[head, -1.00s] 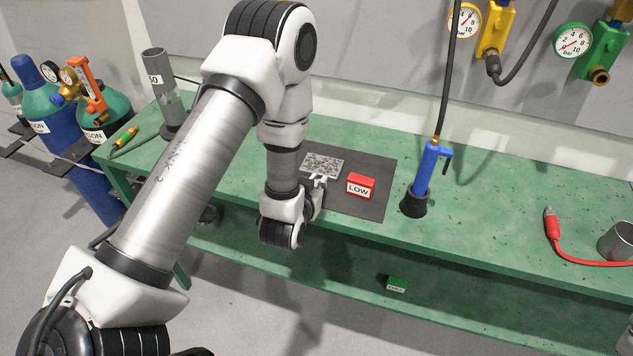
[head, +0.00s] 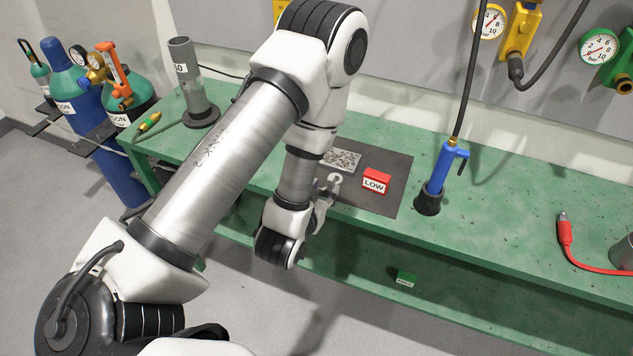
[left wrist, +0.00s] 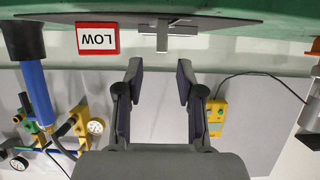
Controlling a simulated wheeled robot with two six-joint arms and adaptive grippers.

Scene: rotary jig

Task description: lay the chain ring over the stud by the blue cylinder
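The blue cylinder (head: 88,125) stands upright on the floor at the left in the head view, beside black brackets (head: 102,133). A thin pale line (head: 140,151) runs in front of the cylinders to the bench and may be the chain. Its ring and the stud are too small to make out. My left gripper (head: 328,189) is far from the cylinder, at the bench's front edge by the dark mat. In the left wrist view its fingers (left wrist: 161,68) are apart with nothing between them. My right gripper is not in view.
On the mat (head: 385,203) lie a speckled plate (head: 341,160) with a pale hooked piece and a red LOW block (head: 375,183). A blue torch-like tool (head: 440,170) stands to their right. A grey tube (head: 186,75) stands at the bench's left end.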

